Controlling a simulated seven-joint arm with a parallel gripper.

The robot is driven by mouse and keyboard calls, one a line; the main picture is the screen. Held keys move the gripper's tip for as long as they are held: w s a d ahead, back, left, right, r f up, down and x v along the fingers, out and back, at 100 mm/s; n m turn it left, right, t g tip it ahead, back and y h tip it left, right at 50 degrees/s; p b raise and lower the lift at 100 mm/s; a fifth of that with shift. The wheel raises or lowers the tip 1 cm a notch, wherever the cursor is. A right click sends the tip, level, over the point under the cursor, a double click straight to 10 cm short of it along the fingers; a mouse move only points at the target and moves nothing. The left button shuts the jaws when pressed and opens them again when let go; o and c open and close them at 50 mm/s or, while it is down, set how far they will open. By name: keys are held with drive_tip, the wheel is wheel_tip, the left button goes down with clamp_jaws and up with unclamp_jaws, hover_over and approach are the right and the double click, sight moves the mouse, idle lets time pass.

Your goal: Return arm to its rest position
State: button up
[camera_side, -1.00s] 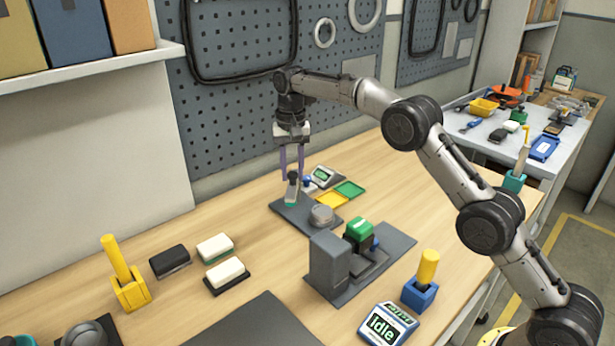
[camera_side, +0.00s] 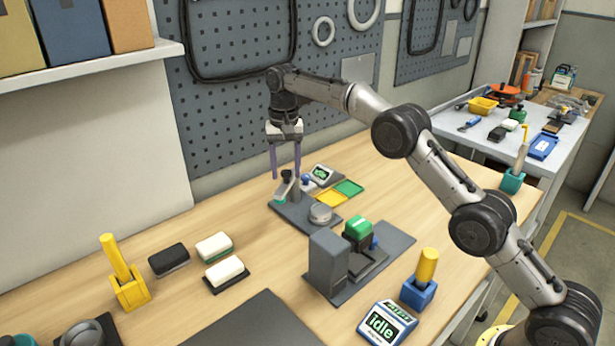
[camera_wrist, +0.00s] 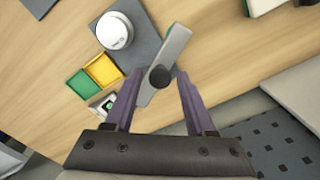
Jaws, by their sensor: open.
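My gripper (camera_side: 285,174) hangs pointing down in the side view, with its two purple fingers spread and nothing between them. It is above the back of a dark grey plate (camera_side: 293,217). On that plate stand a small post with a tilted grey arm (camera_side: 284,186) and a round silver knob (camera_side: 320,213). In the wrist view my gripper (camera_wrist: 158,75) is also open. The tilted grey bar (camera_wrist: 172,58) with a dark round cap (camera_wrist: 159,77) shows below and between the fingers. I cannot tell from this view how close they are.
A grey fixture with a green-topped block (camera_side: 358,228) stands in front of the plate. Yellow and green trays (camera_side: 332,198) and a small display (camera_side: 321,173) lie beside it. A pegboard wall (camera_side: 235,110) rises behind my gripper. The table's left middle holds several blocks (camera_side: 215,246).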

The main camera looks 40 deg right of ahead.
drive_tip(key=s+d+r+t, duration=0.1)
drive_tip(key=s+r, duration=0.2)
drive_tip(key=r, duration=0.6)
drive_tip(key=s+r+t, duration=0.1)
drive_tip(key=s+r, duration=0.3)
drive_tip(key=r, duration=0.4)
drive_tip(key=s+r+n+t, duration=0.1)
drive_tip(key=s+r, duration=0.3)
drive_tip(key=s, duration=0.3)
drive_tip(key=s+r+t, duration=0.1)
drive_tip(key=s+r, duration=0.3)
drive_tip(key=s, duration=0.3)
drive_tip(key=s+d+f+n+t, duration=0.1)
drive_tip(key=s+f, duration=0.1)
drive_tip(key=s, duration=0.6)
drive_tip(key=s+f+n, duration=0.1)
drive_tip(key=s+f, duration=0.1)
drive_tip(key=s, duration=0.6)
drive_tip(key=s+f+n, duration=0.4)
drive_tip(key=s+f, duration=0.3)
drive_tip(key=f, duration=0.6)
drive_tip(key=shift+s+d+t, duration=0.25)
drive_tip(key=shift+s+t, duration=0.05)
drive_tip(key=shift+s, duration=0.05)
